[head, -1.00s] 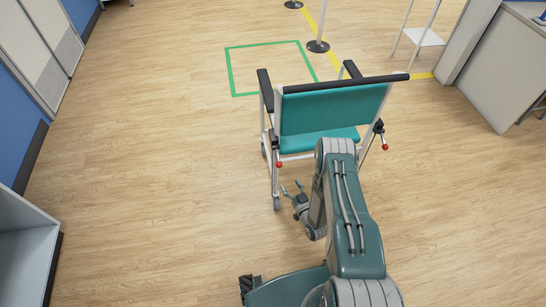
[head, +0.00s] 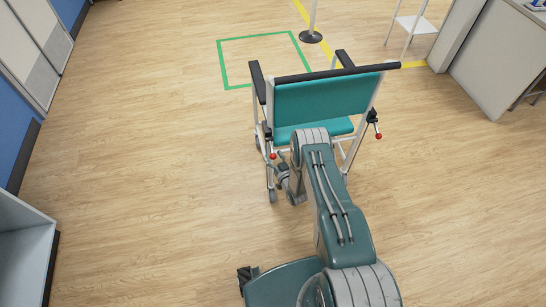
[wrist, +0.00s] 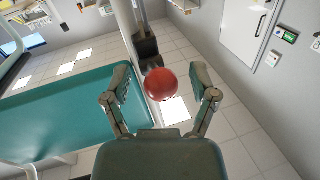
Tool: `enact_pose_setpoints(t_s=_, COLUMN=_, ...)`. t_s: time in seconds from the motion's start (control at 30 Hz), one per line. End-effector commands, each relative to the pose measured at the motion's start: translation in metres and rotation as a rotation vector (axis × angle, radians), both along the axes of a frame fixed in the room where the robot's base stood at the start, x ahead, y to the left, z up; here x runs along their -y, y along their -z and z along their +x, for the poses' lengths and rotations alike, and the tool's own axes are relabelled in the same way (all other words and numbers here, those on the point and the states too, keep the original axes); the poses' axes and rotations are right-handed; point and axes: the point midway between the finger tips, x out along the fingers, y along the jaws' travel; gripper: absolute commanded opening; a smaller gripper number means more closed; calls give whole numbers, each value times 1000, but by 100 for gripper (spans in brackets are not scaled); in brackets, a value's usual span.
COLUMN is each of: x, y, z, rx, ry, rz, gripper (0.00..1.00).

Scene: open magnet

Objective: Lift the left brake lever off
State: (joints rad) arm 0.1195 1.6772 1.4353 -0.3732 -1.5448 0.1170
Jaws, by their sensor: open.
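The wheelchair-like chair has a teal back (head: 322,98) and stands with its back towards me. Its left brake lever ends in a red ball (head: 273,156) at the chair's left rear, and the right lever's red ball (head: 378,136) is on the other side. In the wrist view the near red ball (wrist: 161,85) sits between and just beyond the two fingertips, with a dark mount (wrist: 147,47) behind it. My gripper (wrist: 160,95) is open around the line of the ball, and no contact is visible. In the head view my gripper (head: 284,172) is small beside the chair's left rear post, partly hidden by my arm.
A green floor square (head: 225,65) lies ahead of the chair. A grey cabinet (head: 500,62) is at the right, and a shelf unit (head: 25,245) at the left. The floor on the left is clear.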

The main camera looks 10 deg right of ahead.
Motion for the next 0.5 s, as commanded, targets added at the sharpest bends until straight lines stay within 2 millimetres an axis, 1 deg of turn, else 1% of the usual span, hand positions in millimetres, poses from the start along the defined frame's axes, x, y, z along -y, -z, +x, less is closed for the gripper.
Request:
enact_pose_setpoints(t_s=0.1, x=0, y=0, z=0, rx=0, ry=0, rz=0, gripper=75)
enact_pose_setpoints(t_s=0.17, x=0, y=0, z=0, rx=0, ry=0, rz=0, gripper=49)
enact_pose_setpoints(t_s=0.2, x=0, y=0, z=0, rx=0, ry=0, rz=0, gripper=31)
enact_pose_setpoints(t_s=0.27, x=0, y=0, z=0, rx=0, ry=0, rz=0, gripper=4)
enact_pose_setpoints(t_s=0.3, x=0, y=0, z=0, rx=0, ry=0, rz=-1, gripper=0)
enact_pose_setpoints(t_s=0.5, x=0, y=0, z=0, rx=-2, ry=0, rz=-1, gripper=0)
